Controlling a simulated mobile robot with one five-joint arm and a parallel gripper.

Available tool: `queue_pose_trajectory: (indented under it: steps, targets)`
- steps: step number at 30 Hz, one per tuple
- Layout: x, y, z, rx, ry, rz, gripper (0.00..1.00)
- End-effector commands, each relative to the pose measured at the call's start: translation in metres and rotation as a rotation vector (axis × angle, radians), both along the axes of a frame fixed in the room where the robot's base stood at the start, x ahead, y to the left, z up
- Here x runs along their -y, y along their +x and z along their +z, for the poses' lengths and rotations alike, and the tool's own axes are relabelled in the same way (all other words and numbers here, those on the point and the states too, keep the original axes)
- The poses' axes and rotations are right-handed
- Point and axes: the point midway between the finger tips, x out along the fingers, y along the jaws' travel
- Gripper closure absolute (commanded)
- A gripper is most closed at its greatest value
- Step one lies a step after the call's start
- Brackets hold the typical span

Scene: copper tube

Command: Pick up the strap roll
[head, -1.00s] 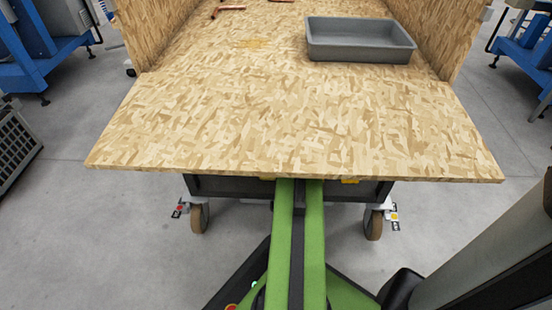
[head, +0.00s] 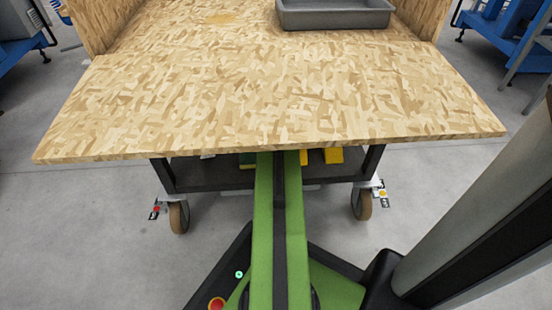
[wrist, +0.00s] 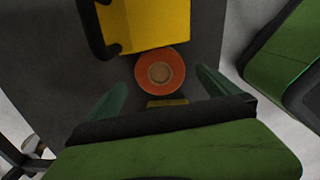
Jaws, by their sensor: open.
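The strap roll (wrist: 142,84) shows in the wrist view as an orange-red ring with a brownish round centre, on a dark grey surface. It touches or nearly touches the front edge of a yellow object. My gripper (wrist: 162,80) is open, its two green fingers on either side of the near part of the roll, and nothing is held. Whether the fingers are level with the roll I cannot tell. In the head view my green arm reaches under the board's front edge, and the gripper and roll are hidden there.
A yellow object (wrist: 155,22) with a black handle-like part lies just beyond the roll. A small yellowish piece (wrist: 167,102) shows between the fingers. The wood-chip board (head: 270,95) overhangs the dark lower shelf (head: 215,175). A grey tray (head: 335,20) stands on the board.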

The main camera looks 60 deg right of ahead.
Motion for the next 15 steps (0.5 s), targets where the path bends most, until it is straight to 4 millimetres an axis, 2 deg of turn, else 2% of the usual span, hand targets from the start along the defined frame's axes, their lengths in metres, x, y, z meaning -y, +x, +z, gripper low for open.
queue_pose_trajectory:
  steps: [2,9,12,15]
  targets:
    - [0.000,0.000,-0.007,0.000,0.000,0.000,0.00]
    - [0.002,-0.002,-0.048,0.000,0.000,-0.001,0.00]
    - [0.002,-0.003,-0.054,0.000,0.000,-0.001,0.00]
    - [0.002,-0.003,-0.051,0.000,0.000,-0.001,0.00]
